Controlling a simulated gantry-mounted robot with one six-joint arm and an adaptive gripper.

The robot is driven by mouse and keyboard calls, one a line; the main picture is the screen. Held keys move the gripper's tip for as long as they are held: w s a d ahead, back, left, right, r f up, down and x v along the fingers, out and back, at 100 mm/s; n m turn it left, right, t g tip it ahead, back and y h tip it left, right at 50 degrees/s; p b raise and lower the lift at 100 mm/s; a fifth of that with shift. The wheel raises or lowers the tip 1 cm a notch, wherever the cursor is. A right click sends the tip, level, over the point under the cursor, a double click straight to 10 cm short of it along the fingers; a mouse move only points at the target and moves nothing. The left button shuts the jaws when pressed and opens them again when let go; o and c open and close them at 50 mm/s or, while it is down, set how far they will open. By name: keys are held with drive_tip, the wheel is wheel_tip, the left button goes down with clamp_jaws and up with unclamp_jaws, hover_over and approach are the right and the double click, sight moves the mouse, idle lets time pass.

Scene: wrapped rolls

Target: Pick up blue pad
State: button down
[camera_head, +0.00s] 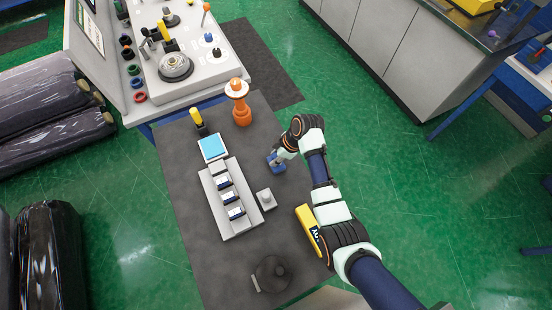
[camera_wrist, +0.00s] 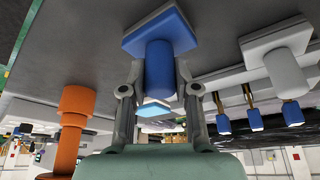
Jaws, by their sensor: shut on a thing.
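The blue pad (camera_head: 277,165) is a dark blue square plate with a round blue handle. In the head view it is at the right part of the dark table, partly covered by my gripper (camera_head: 281,155). In the wrist view the pad (camera_wrist: 160,25) shows plate and handle, with the handle between the two fingers of my gripper (camera_wrist: 160,72). My gripper is shut on the handle. The plate is close to the grey table surface; I cannot tell whether it touches.
A light blue square on a white base (camera_head: 212,147), a grey rack with several blue-tipped pieces (camera_head: 238,212) and a grey pad with a knob (camera_head: 265,199) are to the left. An orange post (camera_head: 241,107) stands behind. A yellow case (camera_head: 307,228) lies near the arm.

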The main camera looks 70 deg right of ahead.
wheel_tip(320, 180, up, 20)
drive_tip(key=p, duration=0.5)
